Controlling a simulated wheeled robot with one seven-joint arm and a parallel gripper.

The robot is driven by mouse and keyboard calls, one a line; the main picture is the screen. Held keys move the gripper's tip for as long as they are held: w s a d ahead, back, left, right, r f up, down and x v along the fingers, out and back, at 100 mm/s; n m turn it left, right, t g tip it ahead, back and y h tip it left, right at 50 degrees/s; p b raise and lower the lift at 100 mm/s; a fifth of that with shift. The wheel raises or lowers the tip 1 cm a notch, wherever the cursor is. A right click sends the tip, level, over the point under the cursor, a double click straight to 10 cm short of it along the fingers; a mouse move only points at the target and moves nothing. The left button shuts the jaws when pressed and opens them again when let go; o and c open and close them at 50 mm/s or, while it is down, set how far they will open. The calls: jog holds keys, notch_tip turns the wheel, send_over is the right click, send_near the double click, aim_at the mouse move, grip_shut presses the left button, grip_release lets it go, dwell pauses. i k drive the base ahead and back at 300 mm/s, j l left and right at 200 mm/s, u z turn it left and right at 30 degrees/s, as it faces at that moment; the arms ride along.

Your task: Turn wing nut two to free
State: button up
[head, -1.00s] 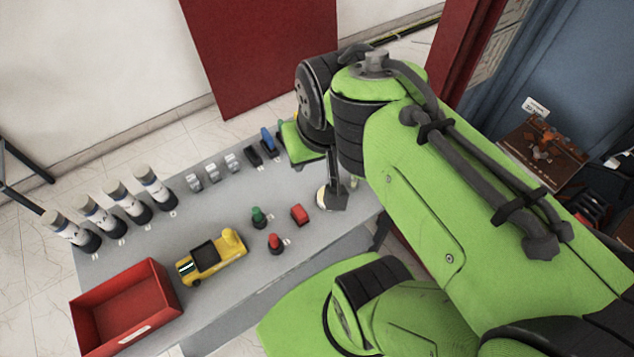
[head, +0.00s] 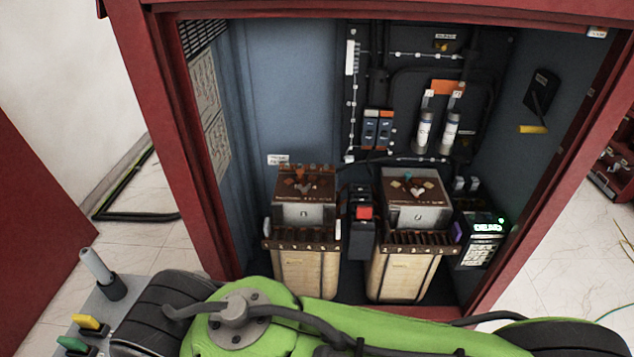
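Two transformers stand side by side in the red cabinet, in the head view: a left one (head: 305,266) and a right one (head: 400,275). Each has a brown top plate with small fittings. The left top (head: 304,188) bears orange and grey pieces; the right top (head: 411,186) bears pale and reddish ones. These fittings are too small to tell which is wing nut two. My gripper is out of view; only my green arm shows across the bottom, in front of the cabinet.
The red cabinet frame (head: 190,160) bounds the opening. A lit display box (head: 484,240) stands at right. Two cylindrical fuses (head: 425,130) are on the back panel. A grey bench (head: 108,307) is at lower left.

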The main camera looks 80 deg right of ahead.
aim_at(416, 193)
jog(key=z, duration=3.45)
